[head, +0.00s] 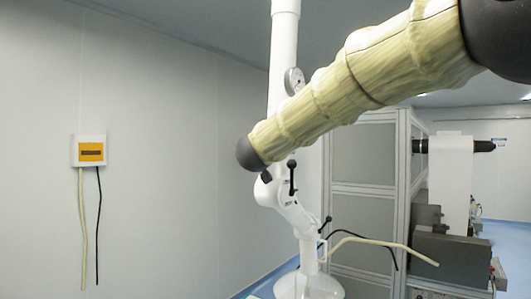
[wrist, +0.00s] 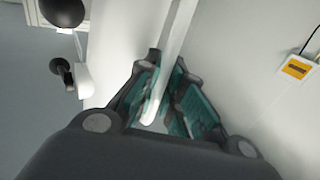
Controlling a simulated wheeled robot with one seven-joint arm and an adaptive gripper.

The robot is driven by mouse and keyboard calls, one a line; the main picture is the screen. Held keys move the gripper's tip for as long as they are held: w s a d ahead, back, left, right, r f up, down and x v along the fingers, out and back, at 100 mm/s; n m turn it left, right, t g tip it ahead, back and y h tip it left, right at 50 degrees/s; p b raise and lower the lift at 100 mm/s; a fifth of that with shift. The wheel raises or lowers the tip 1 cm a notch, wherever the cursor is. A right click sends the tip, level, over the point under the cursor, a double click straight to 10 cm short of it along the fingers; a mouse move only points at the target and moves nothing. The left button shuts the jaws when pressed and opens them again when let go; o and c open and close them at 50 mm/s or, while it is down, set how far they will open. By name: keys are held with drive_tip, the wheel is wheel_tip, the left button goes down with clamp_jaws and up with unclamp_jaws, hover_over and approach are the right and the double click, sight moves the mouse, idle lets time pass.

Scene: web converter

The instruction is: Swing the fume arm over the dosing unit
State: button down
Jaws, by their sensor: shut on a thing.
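The white fume arm (head: 283,50) hangs from above in the head view, with joints, black clamp levers and a white hood (head: 309,287) at its lower end. My gripper (wrist: 165,108) shows in the wrist view, its teal-padded fingers closed around a slim white bar (wrist: 176,40). The bar looks like a handle of the fume arm. In the head view my own sleeved arm crosses in front of the fume arm and my fingers cannot be made out. I cannot tell for sure which thing is the dosing unit.
A grey panelled machine cabinet (head: 364,210) stands behind the fume arm on the right. A grey block (head: 450,262) and a white web (head: 450,185) are further right. A wall box (head: 90,151) with hanging cables is at left; it also shows in the wrist view (wrist: 298,67).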

drive_tip(key=shift+f, duration=0.2)
drive_tip(key=c, duration=1.9)
unclamp_jaws()
drive_tip(key=shift+o, duration=0.4)
drive_tip(key=shift+s+r, duration=0.1)
drive_tip(key=shift+r, duration=0.05)
drive_tip(key=shift+s, duration=0.1)
drive_tip(key=s, duration=1.1)
drive_tip(key=shift+s+a, duration=0.15)
drive_tip(key=shift+s, duration=0.05)
drive_tip(key=shift+s+a, duration=0.2)
drive_tip(key=shift+s, duration=0.05)
drive_tip(key=shift+w+d, duration=0.1)
drive_tip(key=shift+d, duration=0.05)
